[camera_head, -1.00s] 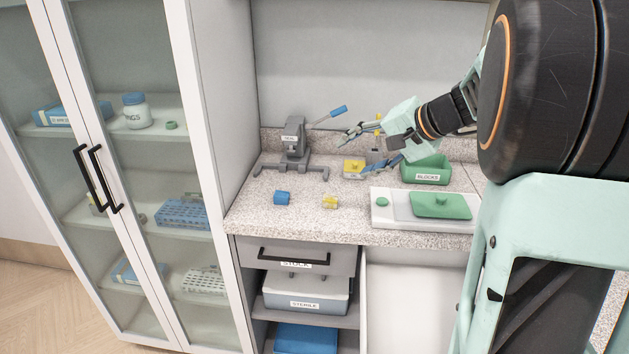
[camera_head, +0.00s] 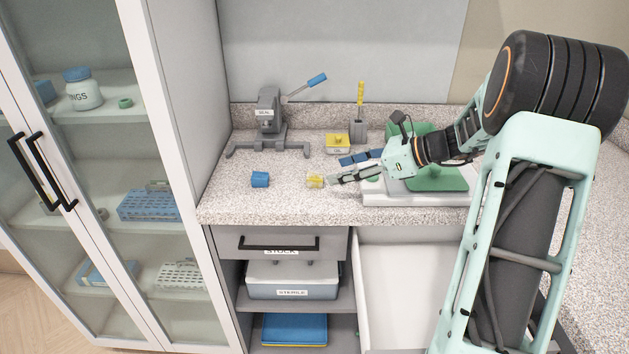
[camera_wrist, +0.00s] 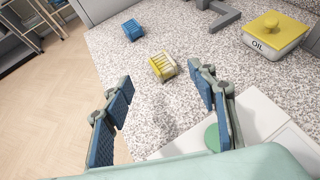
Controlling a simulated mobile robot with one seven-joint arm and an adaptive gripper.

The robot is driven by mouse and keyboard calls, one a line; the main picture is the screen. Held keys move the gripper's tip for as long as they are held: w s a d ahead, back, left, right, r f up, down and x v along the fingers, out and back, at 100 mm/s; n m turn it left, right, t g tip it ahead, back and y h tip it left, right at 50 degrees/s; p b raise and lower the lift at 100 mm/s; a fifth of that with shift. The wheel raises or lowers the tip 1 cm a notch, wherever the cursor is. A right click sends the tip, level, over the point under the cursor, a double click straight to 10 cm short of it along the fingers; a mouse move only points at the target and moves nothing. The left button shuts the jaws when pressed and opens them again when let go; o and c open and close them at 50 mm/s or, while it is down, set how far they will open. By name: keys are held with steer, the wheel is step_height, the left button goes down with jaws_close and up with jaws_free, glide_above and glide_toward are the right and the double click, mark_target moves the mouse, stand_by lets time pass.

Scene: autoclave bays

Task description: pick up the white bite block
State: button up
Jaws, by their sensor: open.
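A small yellow block with a white ridged part (camera_head: 314,181) lies on the speckled counter (camera_head: 275,207). It also shows in the wrist view (camera_wrist: 163,67), past my fingertips and roughly in line with the gap between them. No all-white block shows. My gripper (camera_head: 338,170) is open and empty, just right of the yellow-and-white block. Its two blue-padded fingers are spread. A blue block (camera_head: 260,179), also ridged in the wrist view (camera_wrist: 132,30), lies to the left.
A grey sealer (camera_head: 268,115) with a blue-handled lever stands behind. A yellow oil box (camera_wrist: 272,32) stands behind my gripper. A white tray with a green lid (camera_head: 437,181) lies under my wrist. A drawer (camera_head: 400,265) below is open. A glass-door cabinet stands left.

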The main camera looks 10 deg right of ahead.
mark_target(315, 175)
steer(key=x, duration=0.7)
steer(key=shift+w+f, duration=0.1)
steer(key=shift+w, duration=0.05)
steer(key=c, duration=1.1)
